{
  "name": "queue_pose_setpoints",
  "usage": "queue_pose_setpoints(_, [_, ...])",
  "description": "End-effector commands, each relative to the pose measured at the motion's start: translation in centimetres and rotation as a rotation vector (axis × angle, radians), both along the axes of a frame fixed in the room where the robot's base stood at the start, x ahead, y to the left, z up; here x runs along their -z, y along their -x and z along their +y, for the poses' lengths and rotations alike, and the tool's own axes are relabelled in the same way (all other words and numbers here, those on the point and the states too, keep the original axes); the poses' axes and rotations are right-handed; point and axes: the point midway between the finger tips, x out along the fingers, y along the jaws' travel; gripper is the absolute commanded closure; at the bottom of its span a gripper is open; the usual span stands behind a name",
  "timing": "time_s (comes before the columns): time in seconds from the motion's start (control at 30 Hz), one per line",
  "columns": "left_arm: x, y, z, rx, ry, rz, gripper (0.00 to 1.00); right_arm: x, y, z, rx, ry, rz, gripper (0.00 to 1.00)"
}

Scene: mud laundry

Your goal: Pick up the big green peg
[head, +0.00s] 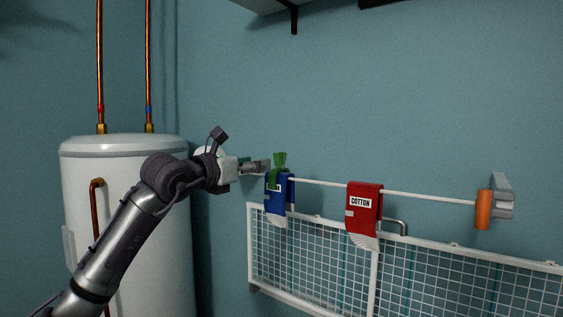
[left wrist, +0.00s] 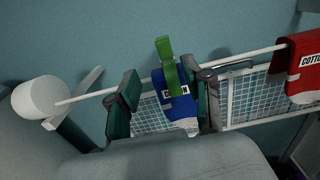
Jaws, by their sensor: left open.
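The big green peg (head: 279,160) is clipped over a blue cloth (head: 276,205) hanging on a white rod (head: 420,196). In the left wrist view the green peg (left wrist: 169,68) stands upright on the blue cloth (left wrist: 180,108), its top above the rod. My left gripper (head: 264,166) is just left of the peg in the head view. In the left wrist view my left gripper (left wrist: 163,105) is open, with one finger on each side of the peg and cloth, holding nothing. Whether a finger touches the cloth is unclear. My right gripper is not in view.
A red cloth (head: 363,209) labelled COTTON hangs farther right on the rod. An orange piece (head: 483,209) sits near the rod's right end bracket. A white wire rack (head: 330,264) is below. A white tank (head: 150,240) with copper pipes stands at left.

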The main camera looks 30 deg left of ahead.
Motion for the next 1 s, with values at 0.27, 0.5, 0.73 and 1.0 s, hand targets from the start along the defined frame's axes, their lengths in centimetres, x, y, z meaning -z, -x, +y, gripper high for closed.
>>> queue_pose_setpoints(0.27, [-0.1, -3.4, -0.4, 0.003, 0.002, -0.001, 0.5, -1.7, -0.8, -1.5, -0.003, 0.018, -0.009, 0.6])
queue_pose_setpoints(0.5, [-0.3, -6.1, -0.6, 0.004, 0.003, 0.003, 0.5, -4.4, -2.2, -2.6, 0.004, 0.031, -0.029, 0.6])
queue_pose_setpoints(0.73, [0.1, -8.6, -0.7, 0.004, 0.002, 0.001, 0.5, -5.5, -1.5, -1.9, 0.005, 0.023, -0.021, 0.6])
queue_pose_setpoints(1.0, [0.3, -8.7, -0.7, 0.003, 0.001, 0.0, 0.55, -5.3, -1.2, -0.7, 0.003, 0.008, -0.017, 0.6])
